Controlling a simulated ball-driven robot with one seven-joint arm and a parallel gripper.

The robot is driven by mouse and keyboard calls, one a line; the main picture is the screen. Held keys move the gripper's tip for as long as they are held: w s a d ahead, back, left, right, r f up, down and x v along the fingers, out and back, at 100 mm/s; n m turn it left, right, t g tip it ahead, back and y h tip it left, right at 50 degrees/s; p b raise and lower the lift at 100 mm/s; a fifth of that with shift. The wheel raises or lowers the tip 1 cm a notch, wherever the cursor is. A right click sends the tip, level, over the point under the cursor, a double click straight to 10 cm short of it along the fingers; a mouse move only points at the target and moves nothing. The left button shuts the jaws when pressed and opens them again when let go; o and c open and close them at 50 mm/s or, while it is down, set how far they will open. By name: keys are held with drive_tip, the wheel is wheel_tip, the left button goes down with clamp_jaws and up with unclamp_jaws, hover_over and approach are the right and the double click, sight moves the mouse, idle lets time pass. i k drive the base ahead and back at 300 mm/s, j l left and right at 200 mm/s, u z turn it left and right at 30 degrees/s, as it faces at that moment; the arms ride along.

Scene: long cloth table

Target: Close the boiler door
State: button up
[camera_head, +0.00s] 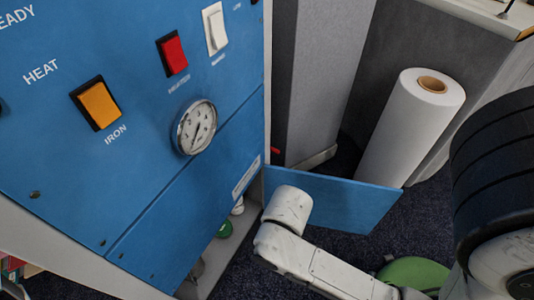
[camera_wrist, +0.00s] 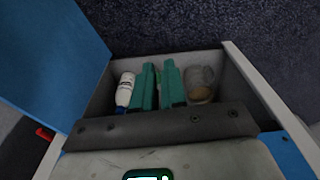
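The boiler door (camera_head: 345,203) is a flat blue panel. In the head view it stands open, swung out to the right of the blue boiler front (camera_head: 160,205). In the wrist view the door (camera_wrist: 50,55) is at the upper left, beside the open compartment (camera_wrist: 235,70). My gripper (camera_wrist: 158,68) shows there as two teal fingers close together, shut with nothing seen between them. They overlap the compartment opening, apart from the door. In the head view my white wrist is in front of the door, and the fingers are hidden.
A white bottle (camera_wrist: 125,90) and a clear jar (camera_wrist: 200,84) are in the compartment. A white paper roll (camera_head: 410,125) stands behind the door near grey panels (camera_head: 325,75). The boiler front has switches and a gauge (camera_head: 196,127). Dark carpet lies below.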

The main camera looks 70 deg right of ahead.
sight(339, 205)
drive_tip(key=k+l, duration=0.8)
drive_tip(key=l, duration=0.2)
drive_tip(key=j+z, duration=0.05)
